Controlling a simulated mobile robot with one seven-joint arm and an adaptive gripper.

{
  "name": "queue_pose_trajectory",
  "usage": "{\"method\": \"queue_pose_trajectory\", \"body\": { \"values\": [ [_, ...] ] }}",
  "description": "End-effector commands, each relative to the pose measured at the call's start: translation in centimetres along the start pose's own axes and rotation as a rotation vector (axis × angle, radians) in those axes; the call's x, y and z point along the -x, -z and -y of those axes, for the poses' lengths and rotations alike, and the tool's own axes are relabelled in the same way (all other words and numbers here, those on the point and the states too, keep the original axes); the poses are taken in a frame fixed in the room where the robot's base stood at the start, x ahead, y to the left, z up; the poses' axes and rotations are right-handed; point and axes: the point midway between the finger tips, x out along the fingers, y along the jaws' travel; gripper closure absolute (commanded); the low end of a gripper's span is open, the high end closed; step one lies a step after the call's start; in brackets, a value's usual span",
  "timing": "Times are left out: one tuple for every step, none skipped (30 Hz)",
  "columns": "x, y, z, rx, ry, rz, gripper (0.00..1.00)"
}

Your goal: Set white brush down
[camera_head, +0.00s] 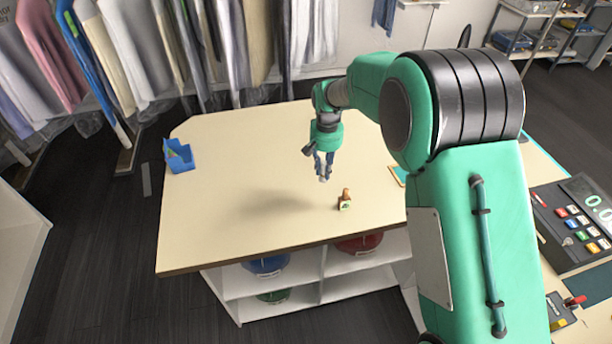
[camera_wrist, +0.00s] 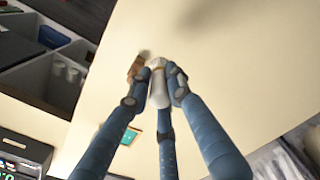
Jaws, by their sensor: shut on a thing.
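My gripper (camera_head: 322,174) is above the middle of the cream table (camera_head: 220,215), pointing down. Its blue fingers are shut on the white brush, which shows as a small pale tip (camera_head: 323,179) under them. In the wrist view the white brush (camera_wrist: 158,90) sits between the fingertips (camera_wrist: 157,85), with a pale tan band near its far end. The fingers hide much of it. I cannot tell how far it is above the table.
A small brown-topped stamp (camera_head: 345,200) stands right of and nearer than my gripper. A blue box (camera_head: 179,156) is at the table's left edge. A teal-edged card (camera_head: 398,174) lies to the right. A cash register (camera_head: 578,222) stands far right. The table's left and front are clear.

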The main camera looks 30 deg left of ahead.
Motion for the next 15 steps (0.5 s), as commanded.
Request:
{"method": "queue_pose_trajectory", "body": {
  "values": [
    [-0.1,0.4,1.1,0.004,0.0,0.0,1.0],
    [-0.1,0.6,1.7,0.005,0.0,0.0,1.0],
    [-0.1,0.8,2.4,0.007,0.0,-0.001,1.0],
    [-0.2,1.0,3.0,0.009,0.0,0.0,1.0],
    [-0.2,1.1,3.5,0.01,0.0,0.0,1.0],
    [-1.4,1.0,3.2,0.007,-0.001,0.005,1.0],
    [-2.1,1.0,3.1,0.006,-0.001,0.004,1.0],
    [-2.7,0.9,3.1,0.006,-0.001,0.005,1.0],
    [-3.6,1.0,3.1,0.006,-0.001,0.004,1.0],
    [-4.4,1.0,3.1,0.006,-0.001,0.004,1.0],
    [-5.0,1.0,3.1,0.006,-0.001,0.004,1.0],
    [-5.8,1.0,3.1,0.006,0.0,0.002,1.0],
    [-6.6,1.0,3.1,0.007,-0.001,0.003,1.0],
    [-7.3,1.0,3.1,0.007,-0.001,0.004,1.0],
    [-8.0,1.0,3.1,0.007,0.0,0.002,1.0]
  ]
}}
